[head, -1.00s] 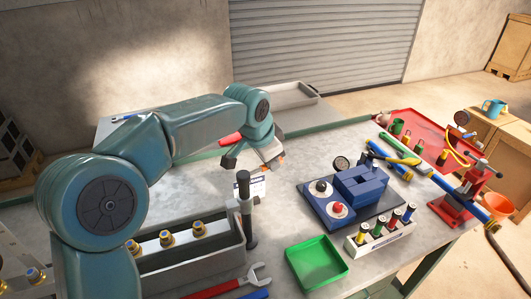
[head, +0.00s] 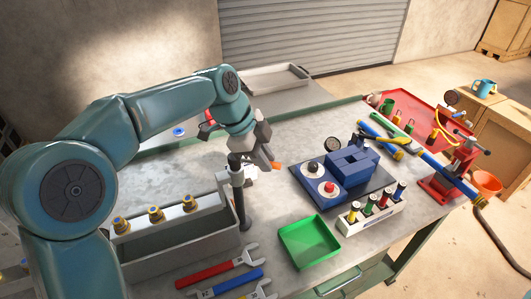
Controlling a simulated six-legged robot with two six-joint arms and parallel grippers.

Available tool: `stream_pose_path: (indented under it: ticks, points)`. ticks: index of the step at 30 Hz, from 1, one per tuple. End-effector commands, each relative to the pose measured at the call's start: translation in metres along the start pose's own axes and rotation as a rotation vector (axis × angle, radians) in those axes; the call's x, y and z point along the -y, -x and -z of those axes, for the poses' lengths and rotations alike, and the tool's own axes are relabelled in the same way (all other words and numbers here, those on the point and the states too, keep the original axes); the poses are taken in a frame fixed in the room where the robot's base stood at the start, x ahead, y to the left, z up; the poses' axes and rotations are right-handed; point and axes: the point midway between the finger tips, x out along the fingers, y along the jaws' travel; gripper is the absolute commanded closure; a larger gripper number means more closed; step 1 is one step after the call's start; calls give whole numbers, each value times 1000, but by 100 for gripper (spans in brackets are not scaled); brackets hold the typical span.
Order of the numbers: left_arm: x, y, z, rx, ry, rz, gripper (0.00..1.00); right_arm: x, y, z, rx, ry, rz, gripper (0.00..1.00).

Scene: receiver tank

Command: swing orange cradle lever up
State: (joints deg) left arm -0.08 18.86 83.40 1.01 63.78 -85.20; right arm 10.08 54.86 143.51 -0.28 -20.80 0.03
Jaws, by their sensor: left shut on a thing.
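My left gripper (head: 262,151) hangs over the middle of the bench, at the top of a dark upright post (head: 241,200). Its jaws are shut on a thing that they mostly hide. A small orange end (head: 276,165), seemingly of the orange lever, shows just beyond the fingertips. The rest of the lever and its cradle are hidden behind the gripper and post, so I cannot tell the lever's angle. My right gripper is out of view.
A grey trough (head: 180,250) with brass fittings stands left of the post. Wrenches (head: 217,277) lie in front. A green tray (head: 310,241), a blue block fixture (head: 350,170) and a red hand pump (head: 460,165) are to the right.

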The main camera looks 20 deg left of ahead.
Motion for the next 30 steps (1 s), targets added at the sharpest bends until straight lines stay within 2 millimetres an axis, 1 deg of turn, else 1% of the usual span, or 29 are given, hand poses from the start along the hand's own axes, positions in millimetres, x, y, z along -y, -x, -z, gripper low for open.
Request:
stream_pose_path:
  ticks: [1, 9, 25, 26, 27, 28, 30]
  points:
    - [0, 3, 0, -6, -21, -1, 100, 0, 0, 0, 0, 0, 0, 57]
    - [-6, 5, 0, -21, -101, -32, 100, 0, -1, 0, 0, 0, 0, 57]
    - [-8, 5, 0, -24, -120, -40, 100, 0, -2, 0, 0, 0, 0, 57]
    - [-8, 5, 0, -24, -120, -40, 72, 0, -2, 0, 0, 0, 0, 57]
    - [-8, 5, 0, -23, -120, -41, 58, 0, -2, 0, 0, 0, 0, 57]
    - [-8, 5, 0, -24, -120, -41, 56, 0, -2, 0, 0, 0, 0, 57]
    - [-8, 4, -1, -24, -119, -43, 56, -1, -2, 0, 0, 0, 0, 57]
